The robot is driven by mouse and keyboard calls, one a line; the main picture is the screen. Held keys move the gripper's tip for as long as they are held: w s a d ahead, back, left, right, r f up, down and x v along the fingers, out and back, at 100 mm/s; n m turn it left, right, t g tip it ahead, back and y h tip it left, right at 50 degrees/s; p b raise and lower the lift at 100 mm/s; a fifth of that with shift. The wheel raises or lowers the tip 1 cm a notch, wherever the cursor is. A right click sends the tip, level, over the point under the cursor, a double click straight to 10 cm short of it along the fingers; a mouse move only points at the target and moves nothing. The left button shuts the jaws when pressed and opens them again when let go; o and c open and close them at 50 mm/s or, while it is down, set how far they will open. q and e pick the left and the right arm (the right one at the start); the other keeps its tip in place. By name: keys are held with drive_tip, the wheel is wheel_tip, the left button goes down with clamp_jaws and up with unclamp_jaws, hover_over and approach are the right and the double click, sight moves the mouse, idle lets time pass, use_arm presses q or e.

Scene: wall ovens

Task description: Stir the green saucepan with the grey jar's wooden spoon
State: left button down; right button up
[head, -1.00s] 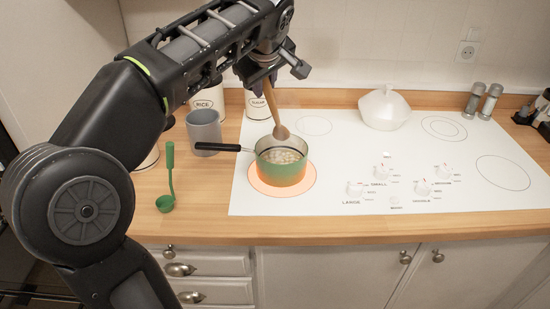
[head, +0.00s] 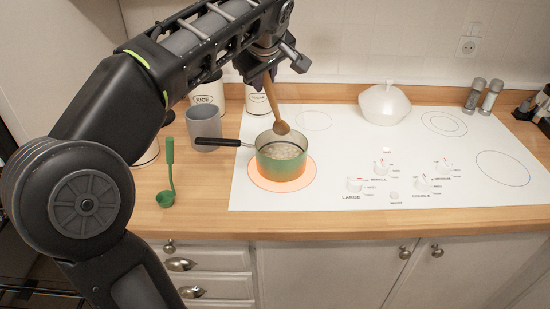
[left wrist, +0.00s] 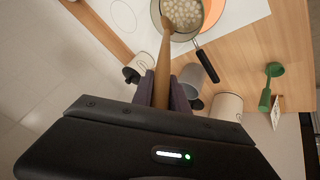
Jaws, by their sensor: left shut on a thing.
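The green saucepan (head: 282,172) stands on the lit front-left burner of the white cooktop, its black handle pointing left. Pale round pieces fill its bottom. My left gripper (head: 262,84) is shut on the wooden spoon (head: 272,100) by its upper part. The spoon hangs tilted, bowl end (head: 281,127) down, over the far rim of the pan and seemingly above the contents. In the left wrist view the spoon (left wrist: 163,60) runs from the fingers (left wrist: 162,92) toward the saucepan (left wrist: 157,14). The grey jar (head: 203,125) stands left of the pan and looks empty. My right gripper does not show.
A green ladle (head: 169,175) rests on the wooden counter left of the cooktop. Rice (head: 208,92) and sugar (head: 257,100) canisters stand behind. A white lidded pot (head: 384,105) and two shakers (head: 482,97) are farther back right. The cooktop's middle is clear.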

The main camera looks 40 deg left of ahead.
use_arm(q)
drive_tip(key=shift+r+p, duration=2.05)
drive_tip(key=shift+r, duration=0.45)
drive_tip(key=shift+d, duration=0.1)
